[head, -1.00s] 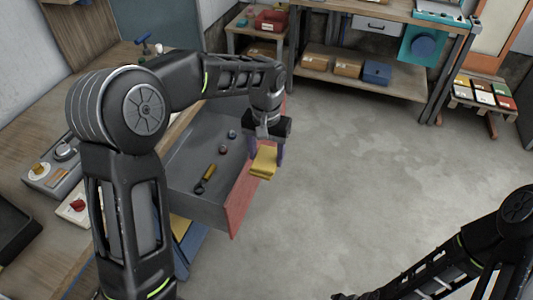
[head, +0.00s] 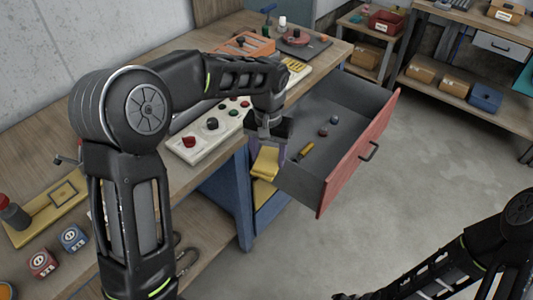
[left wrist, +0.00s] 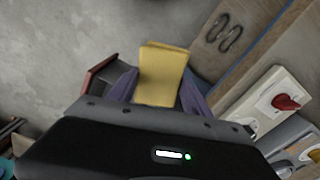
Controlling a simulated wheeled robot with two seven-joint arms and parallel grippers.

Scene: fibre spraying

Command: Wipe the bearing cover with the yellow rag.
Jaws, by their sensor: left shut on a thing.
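The folded yellow rag (head: 265,163) is held between the fingers of my left gripper (head: 267,149), beside the near left corner of the open drawer. In the left wrist view the rag (left wrist: 161,72) sticks out past the purple fingers, clear of the floor behind it. I cannot pick out the bearing cover with certainty. A reddish round part on a dark plate (head: 297,38) lies at the far end of the bench. My right arm comes in at the lower right; only a dark tip of its gripper (head: 345,296) shows at the bottom edge.
The open drawer (head: 350,145) with a red front holds a yellow-handled tool (head: 304,151) and small round parts. The wooden bench (head: 190,178) carries a white control panel (head: 210,130), an orange tray (head: 245,45) and two dice-like blocks (head: 73,237). Floor at right is free.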

